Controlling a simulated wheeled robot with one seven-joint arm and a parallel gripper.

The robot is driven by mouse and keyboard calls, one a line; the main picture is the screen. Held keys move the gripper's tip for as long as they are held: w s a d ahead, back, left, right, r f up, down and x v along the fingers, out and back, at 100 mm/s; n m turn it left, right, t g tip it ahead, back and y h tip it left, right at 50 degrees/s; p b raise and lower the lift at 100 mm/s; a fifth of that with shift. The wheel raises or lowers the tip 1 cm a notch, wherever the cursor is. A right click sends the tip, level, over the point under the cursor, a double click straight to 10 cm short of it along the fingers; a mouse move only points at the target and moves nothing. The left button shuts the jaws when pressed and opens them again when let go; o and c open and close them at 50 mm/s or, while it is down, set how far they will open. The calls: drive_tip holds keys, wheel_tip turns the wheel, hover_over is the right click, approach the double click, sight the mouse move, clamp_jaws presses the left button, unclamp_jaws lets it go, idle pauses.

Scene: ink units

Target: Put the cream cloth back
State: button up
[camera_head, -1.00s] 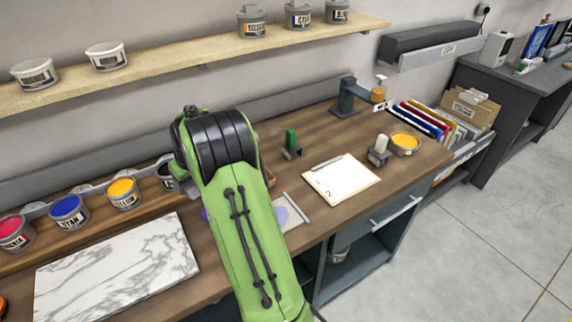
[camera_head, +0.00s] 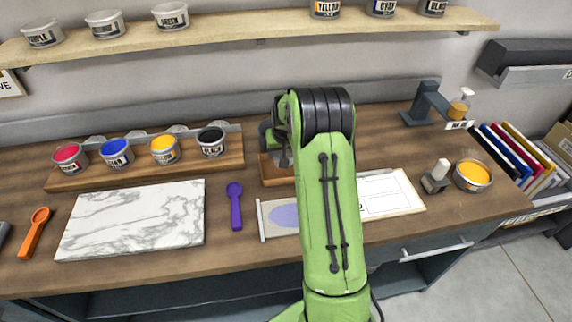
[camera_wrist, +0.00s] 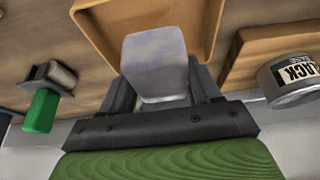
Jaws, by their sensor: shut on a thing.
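My gripper (camera_wrist: 164,88) is shut on a pale, greyish piece (camera_wrist: 154,58), seen between its fingers in the wrist view. It is likely the cream cloth, though its colour reads grey here. Its far end lies over an open wooden tray (camera_wrist: 92,22); I cannot tell whether it touches the tray's floor. In the head view the tray (camera_head: 270,170) shows left of my green arm, near the back of the workbench. There my gripper is mostly hidden by the arm, and I cannot make out the cloth.
A rack with ink cans, including a black one (camera_head: 211,141), stands left of the tray. A purple spoon (camera_head: 235,206) and a marble slab (camera_head: 133,220) lie in front. A white sheet (camera_head: 392,192) lies right of my arm.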

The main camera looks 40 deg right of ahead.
sight(283, 170)
wheel_tip(283, 170, down, 5)
drive_tip(key=shift+r, duration=0.1)
drive_tip(key=o, duration=1)
drive_tip(key=shift+f+b, duration=0.2)
drive_tip(key=shift+b, duration=0.1)
